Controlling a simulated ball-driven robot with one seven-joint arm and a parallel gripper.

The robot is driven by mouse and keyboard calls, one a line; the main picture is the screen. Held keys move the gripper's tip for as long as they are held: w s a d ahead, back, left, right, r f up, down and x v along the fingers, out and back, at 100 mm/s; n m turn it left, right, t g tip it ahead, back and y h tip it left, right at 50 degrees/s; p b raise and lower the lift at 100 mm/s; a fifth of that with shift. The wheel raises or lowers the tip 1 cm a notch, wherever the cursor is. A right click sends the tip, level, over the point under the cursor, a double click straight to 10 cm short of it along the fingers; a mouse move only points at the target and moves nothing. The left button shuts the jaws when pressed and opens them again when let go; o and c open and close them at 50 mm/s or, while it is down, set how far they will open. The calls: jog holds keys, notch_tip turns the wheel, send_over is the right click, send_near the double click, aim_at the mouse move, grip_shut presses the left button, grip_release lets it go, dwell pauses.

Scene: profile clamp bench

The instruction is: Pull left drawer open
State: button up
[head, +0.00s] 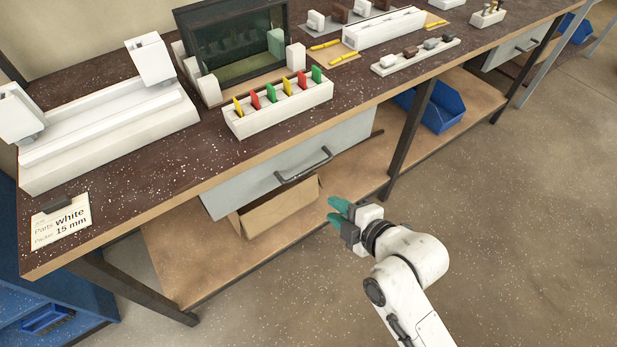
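The left drawer (245,185) has a grey front under the bench top and looks shut. Its dark bar handle (303,167) is on the front, right of the drawer's middle. My gripper (331,209) has teal fingertips and is in front of the bench, below and to the right of the handle in the picture, apart from it. The two fingers show a small gap and hold nothing that I can see.
A second grey drawer (515,47) is at the far right. An open cardboard box (280,208) lies on the lower shelf (180,262) under the left drawer. Dark bench legs (410,135) stand at the sides. The floor (520,230) in front is clear.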

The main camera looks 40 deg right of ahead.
aim_at(309, 169)
jog(key=w+n+t, duration=0.1)
jog(key=w, duration=0.3)
jog(key=w+n+t, duration=0.1)
jog(key=w, duration=0.3)
jog(key=w+d+n+t, duration=0.1)
jog(key=w, duration=0.4)
jog(key=shift+h+b, duration=0.3)
jog(key=shift+b, duration=0.05)
jog(key=shift+s, duration=0.1)
jog(key=shift+c, duration=0.4)
grip_shut()
